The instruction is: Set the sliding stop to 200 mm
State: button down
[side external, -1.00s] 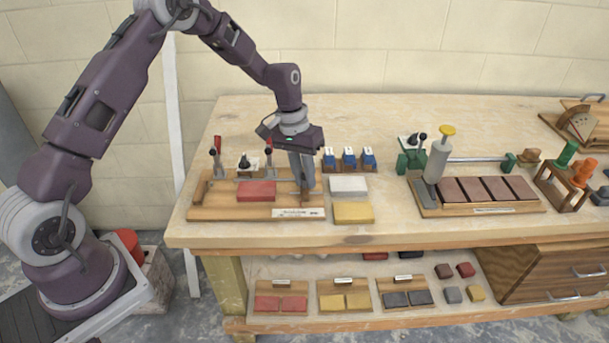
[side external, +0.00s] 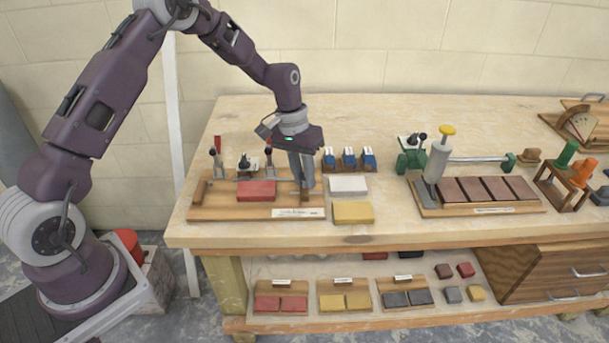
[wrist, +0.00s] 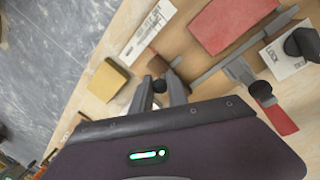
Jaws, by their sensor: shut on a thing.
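The stop jig is a wooden board (side external: 225,212) at the left of the bench, with a white scale label (side external: 298,213) at its front right. A red block (side external: 256,191) lies on it and also shows in the wrist view (wrist: 228,24). The sliding stop (side external: 304,191) is a small brown piece at the board's right end, mostly hidden by my fingers. My gripper (side external: 302,182) points down and is shut on the stop. In the wrist view my gripper (wrist: 160,88) closes around a dark round knob, beside a grey rail (wrist: 215,68). The scale figures are too small to read.
Red-handled clamps (side external: 216,152) stand behind the board. A white block (side external: 348,185) and a yellow block (side external: 353,212) lie close to its right. Blue-topped pieces (side external: 348,157) stand behind these.

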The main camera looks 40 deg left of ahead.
aim_at(294, 195)
jog(key=shift+s+a, duration=1.25)
jog(key=c, duration=1.3)
grip_release()
notch_tip(294, 195, up, 7)
jog(key=a, duration=0.1)
jog(key=shift+s+a, duration=0.15)
